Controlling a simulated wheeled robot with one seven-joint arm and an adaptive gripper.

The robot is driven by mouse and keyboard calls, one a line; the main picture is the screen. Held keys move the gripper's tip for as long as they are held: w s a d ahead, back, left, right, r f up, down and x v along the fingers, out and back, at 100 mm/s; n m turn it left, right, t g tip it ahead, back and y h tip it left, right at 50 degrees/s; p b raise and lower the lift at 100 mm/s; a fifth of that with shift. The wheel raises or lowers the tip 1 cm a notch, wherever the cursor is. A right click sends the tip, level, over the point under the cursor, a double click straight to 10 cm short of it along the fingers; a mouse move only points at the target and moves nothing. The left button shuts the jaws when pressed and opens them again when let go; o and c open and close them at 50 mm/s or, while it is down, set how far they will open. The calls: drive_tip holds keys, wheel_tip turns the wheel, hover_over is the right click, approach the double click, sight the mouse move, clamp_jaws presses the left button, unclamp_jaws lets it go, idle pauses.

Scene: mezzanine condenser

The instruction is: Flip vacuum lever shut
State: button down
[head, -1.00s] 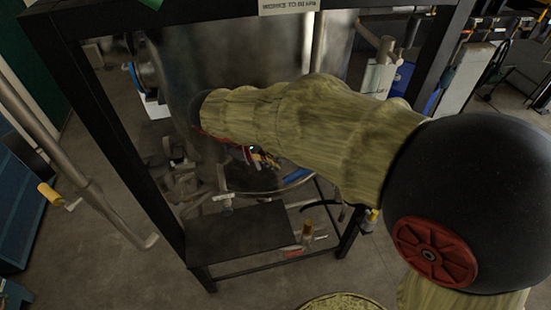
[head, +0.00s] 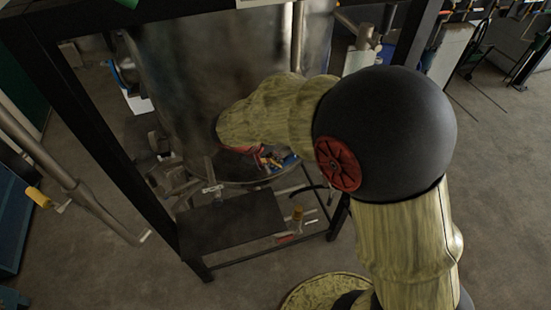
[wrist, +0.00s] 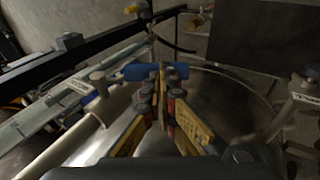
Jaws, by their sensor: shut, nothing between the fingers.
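A lever with a blue handle (wrist: 140,72) lies crosswise just beyond my fingertips in the wrist view. Its left end meets a grey pipe fitting (wrist: 98,80). Whether it is the vacuum lever, I cannot read from any label. My gripper (wrist: 162,72) is shut and empty, its yellow-sided fingers together and overlapping the handle's right part in the picture. I cannot tell if they touch it. In the head view my gripper (head: 268,157) is low at the front of the steel vessel (head: 185,75), with a bit of blue beside it.
A black frame (head: 100,135) surrounds the vessel. A dark shelf plate (head: 230,222) lies below it. A bent pipe with a yellow handle (head: 38,197) is at the left. The floor at right is open.

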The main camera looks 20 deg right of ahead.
sight(276, 170)
drive_tip(key=shift+f, duration=0.1)
drive_tip(key=shift+f+h+b, duration=0.25)
drive_tip(key=shift+h+b, duration=0.05)
drive_tip(key=shift+b, duration=0.55)
drive_tip(key=shift+f+b, duration=0.25)
drive_tip(key=shift+b, duration=0.35)
drive_tip(key=f+h+b, duration=0.1)
drive_tip(key=f+b, duration=0.1)
drive_tip(key=b, duration=0.2)
drive_tip(key=shift+d+h, duration=0.15)
drive_tip(key=shift+h, duration=0.25)
drive_tip(key=f+h+b, duration=0.1)
drive_tip(key=b, duration=0.1)
drive_tip(key=d+f+h+b, duration=0.1)
drive_tip(key=h+b, duration=0.1)
drive_tip(key=b, duration=0.1)
drive_tip(key=shift+d+f+n+b, duration=0.1)
drive_tip(key=shift+f+n+b, duration=0.15)
drive_tip(key=shift+n+b, duration=0.15)
drive_tip(key=shift+d+f+t+h+b, duration=0.1)
drive_tip(key=shift+d+f+h+b, duration=0.55)
drive_tip(key=shift+b, duration=0.5)
drive_tip(key=shift+d+f+t+h+b, duration=0.1)
drive_tip(key=shift+d+f+h+b, duration=0.25)
drive_tip(key=shift+d+h+b, duration=0.45)
drive_tip(key=shift+d+f+t+h+b, duration=0.1)
drive_tip(key=shift+d+f+h+b, duration=0.4)
drive_tip(key=shift+d+b, duration=0.7)
drive_tip(key=shift+a, duration=0.2)
